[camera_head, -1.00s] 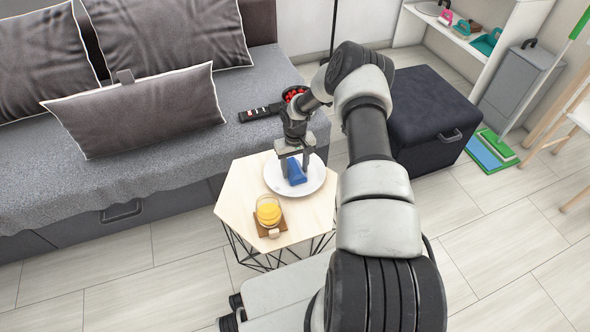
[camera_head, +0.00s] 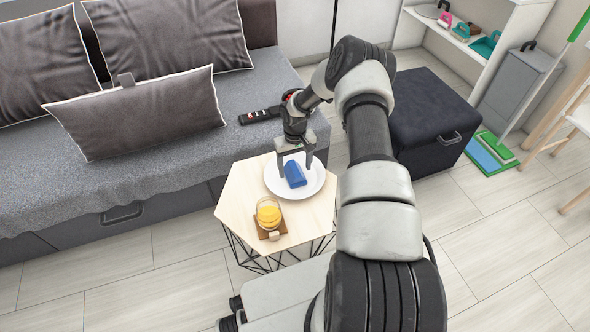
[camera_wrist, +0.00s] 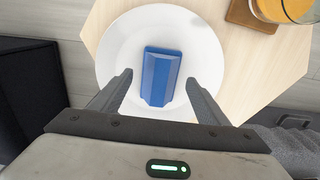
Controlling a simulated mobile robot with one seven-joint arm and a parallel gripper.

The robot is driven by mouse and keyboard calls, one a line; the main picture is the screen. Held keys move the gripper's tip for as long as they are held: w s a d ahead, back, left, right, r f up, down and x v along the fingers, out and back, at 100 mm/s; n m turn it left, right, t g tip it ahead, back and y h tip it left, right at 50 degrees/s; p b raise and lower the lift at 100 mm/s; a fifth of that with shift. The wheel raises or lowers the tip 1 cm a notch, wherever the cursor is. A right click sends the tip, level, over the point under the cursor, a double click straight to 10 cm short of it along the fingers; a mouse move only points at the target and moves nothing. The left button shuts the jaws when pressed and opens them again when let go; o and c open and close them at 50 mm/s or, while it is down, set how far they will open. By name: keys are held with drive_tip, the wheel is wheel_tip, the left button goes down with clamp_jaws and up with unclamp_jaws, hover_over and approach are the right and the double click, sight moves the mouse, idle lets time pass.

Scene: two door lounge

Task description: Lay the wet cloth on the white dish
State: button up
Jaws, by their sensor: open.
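The blue folded cloth (camera_head: 294,174) lies on the white dish (camera_head: 314,183), which stands on the small hexagonal table (camera_head: 236,207). In the wrist view the cloth (camera_wrist: 161,76) rests near the middle of the dish (camera_wrist: 207,62). My gripper (camera_head: 296,168) is above the dish, with its fingers spread apart. In the wrist view my gripper (camera_wrist: 160,86) has one finger to either side of the cloth's near end, touching neither side of it. Nothing is held between the fingers.
A glass of orange drink (camera_head: 268,212) stands on a brown coaster (camera_head: 262,232) at the table's front. A grey sofa (camera_head: 150,185) with cushions is behind left; a remote (camera_head: 258,115) lies on it. A dark ottoman (camera_head: 430,115) stands behind right.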

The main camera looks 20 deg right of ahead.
wheel_tip(320, 180, up, 10)
drive_tip(key=f+p, duration=0.1)
drive_tip(key=p, duration=0.1)
wheel_tip(320, 180, up, 19)
drive_tip(key=t+h, duration=0.1)
hover_over(295, 169)
drive_tip(key=s+a, duration=0.2)
drive_tip(key=s+a+r+t+h, duration=0.1)
drive_tip(key=s+a+r, duration=0.1)
drive_tip(key=s+r, duration=0.35)
drive_tip(key=s+a+r, duration=0.1)
drive_tip(key=s+r, duration=0.1)
drive_tip(key=r, duration=0.6)
drive_tip(key=s+a+r+t+y, duration=0.1)
drive_tip(key=s+a+r, duration=0.15)
drive_tip(key=s, duration=0.45)
drive_tip(key=s+a+r+t, duration=0.2)
drive_tip(key=s+r, duration=0.2)
drive_tip(key=s, duration=0.3)
drive_tip(key=s+a+r+t+y, duration=0.15)
drive_tip(key=s+r, duration=0.25)
drive_tip(key=s, duration=0.4)
wheel_tip(295, 169, up, 22)
drive_tip(key=p, duration=2.2)
drive_tip(key=shift+w+a+f+g, duration=0.15)
drive_tip(key=shift+f+g, duration=0.05)
drive_tip(key=shift+g, duration=0.25)
